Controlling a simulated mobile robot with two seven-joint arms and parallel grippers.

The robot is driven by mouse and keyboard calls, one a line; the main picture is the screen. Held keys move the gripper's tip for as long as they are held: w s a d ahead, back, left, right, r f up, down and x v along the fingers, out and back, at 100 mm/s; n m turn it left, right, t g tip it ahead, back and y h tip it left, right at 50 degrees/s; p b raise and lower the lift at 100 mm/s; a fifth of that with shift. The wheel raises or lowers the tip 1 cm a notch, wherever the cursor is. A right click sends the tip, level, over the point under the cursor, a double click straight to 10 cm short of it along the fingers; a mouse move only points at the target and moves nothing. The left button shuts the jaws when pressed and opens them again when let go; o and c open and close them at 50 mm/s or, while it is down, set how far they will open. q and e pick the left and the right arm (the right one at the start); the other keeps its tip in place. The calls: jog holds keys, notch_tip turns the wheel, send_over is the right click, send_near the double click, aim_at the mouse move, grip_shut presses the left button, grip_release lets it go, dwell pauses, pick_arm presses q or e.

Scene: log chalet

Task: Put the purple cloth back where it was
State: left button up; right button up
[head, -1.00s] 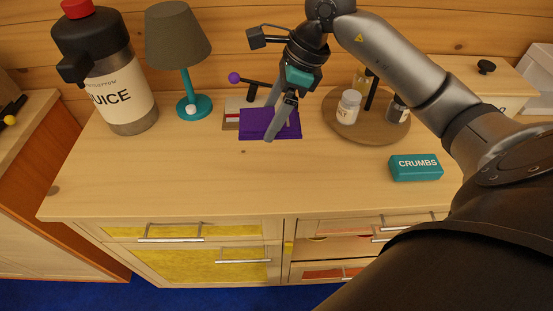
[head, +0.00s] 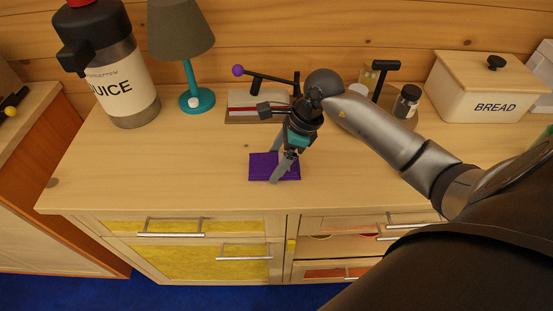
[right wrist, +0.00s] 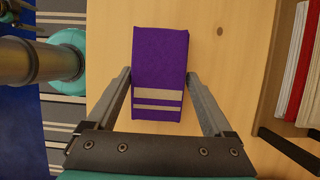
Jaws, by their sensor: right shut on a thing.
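The purple cloth (head: 259,168) is a flat folded rectangle over the wooden cabinet top, in front of a low holder with red and white layers (head: 243,105). In the right wrist view the cloth (right wrist: 160,55) shows two pale stripes near its closer end. My right gripper (head: 281,165) points down at the cloth. In the right wrist view its fingers (right wrist: 158,82) are shut on the cloth's two long sides. I cannot tell whether the cloth touches the top or hangs just above it. My left gripper is out of view.
A juice flask (head: 125,85) and a teal-footed lamp (head: 197,100) stand at the left. A purple-knobbed lever (head: 238,71) rises behind the holder. A dark-capped jar (head: 407,101) and a bread box (head: 480,90) stand at the right. The top left of the cloth is clear.

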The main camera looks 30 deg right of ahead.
jog(key=shift+f, duration=0.1)
jog(key=o, duration=0.9)
jog(key=shift+o, duration=0.2)
jog(key=p+v, duration=0.1)
jog(key=v, duration=1.1)
jog(key=shift+a, duration=0.1)
